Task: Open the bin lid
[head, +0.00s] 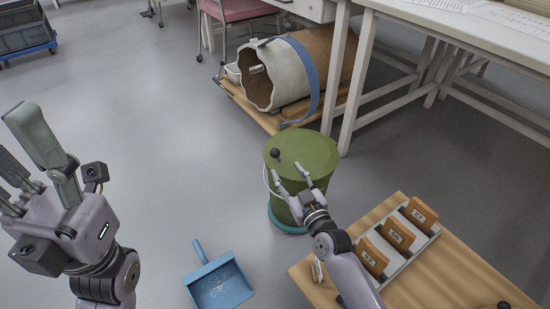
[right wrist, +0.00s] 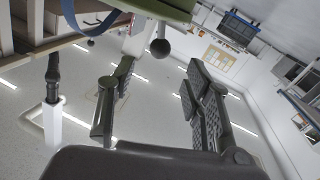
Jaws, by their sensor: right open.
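The green bin (head: 318,178) stands on the floor with a teal band at its foot and a thin pale handle at its side. Its round green lid (head: 305,148) lies flat on top, looking closed. A dark ball knob (head: 275,153) sits at the lid's left edge; it also shows in the right wrist view (right wrist: 160,47), below the green rim. My right gripper (head: 287,172) is open and empty at the bin's near side, fingertips just short of the knob and apart from it. My left gripper (head: 28,160) is raised at the left, fingers spread and empty.
A blue dustpan (head: 219,286) with debris lies on the floor. A wooden board (head: 445,275) with labelled brown blocks is at lower right. A large pale vessel (head: 272,82) rests on a low wooden platform behind the bin. White table legs (head: 350,95) stand behind right.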

